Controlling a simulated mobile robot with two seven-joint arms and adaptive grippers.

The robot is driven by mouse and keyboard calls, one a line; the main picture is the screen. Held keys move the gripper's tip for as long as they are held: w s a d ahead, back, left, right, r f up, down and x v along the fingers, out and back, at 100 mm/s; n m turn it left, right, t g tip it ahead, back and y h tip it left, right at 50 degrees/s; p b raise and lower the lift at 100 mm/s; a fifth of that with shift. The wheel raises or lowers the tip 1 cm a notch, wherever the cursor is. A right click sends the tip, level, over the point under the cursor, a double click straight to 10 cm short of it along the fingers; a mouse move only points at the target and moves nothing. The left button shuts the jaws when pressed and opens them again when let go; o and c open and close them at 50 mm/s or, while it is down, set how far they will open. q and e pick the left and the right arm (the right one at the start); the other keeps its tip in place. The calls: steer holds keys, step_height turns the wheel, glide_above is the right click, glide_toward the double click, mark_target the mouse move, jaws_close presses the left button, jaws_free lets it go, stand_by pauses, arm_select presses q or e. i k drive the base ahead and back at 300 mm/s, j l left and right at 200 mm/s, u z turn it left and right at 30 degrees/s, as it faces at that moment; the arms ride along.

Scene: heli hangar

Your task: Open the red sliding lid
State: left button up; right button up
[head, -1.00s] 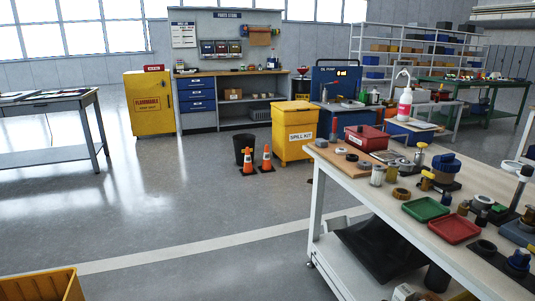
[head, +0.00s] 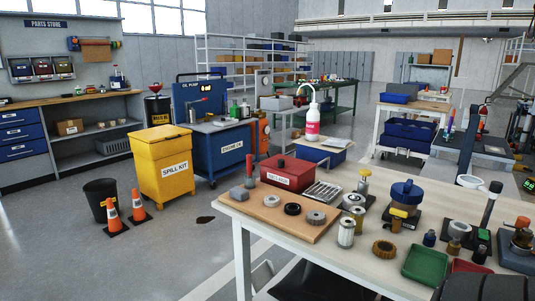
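I cannot tell from here whether this top is the sliding lid.
The workbench (head: 385,268) also holds grey and black rings, a metal tray (head: 322,191), jars, a blue-topped device (head: 406,194) and a green tray (head: 426,265). A yellow spill kit bin (head: 163,165) and orange cones (head: 139,207) stand left.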

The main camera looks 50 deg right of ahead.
mark_target(293, 166)
steer(key=i+z, duration=0.4)
steer(key=i+j+z, duration=0.2)
steer(key=z, duration=0.2)
steer(key=i+j+z, duration=0.3)
steer(key=z, duration=0.15)
steer(key=i+j+z, duration=0.15)
steer(key=z, duration=0.3)
steer(key=i+j+z, duration=0.25)
steer(key=z, duration=0.2)
steer(key=i+j+z, duration=0.1)
steer(key=j+z, duration=0.2)
steer(key=z, duration=0.15)
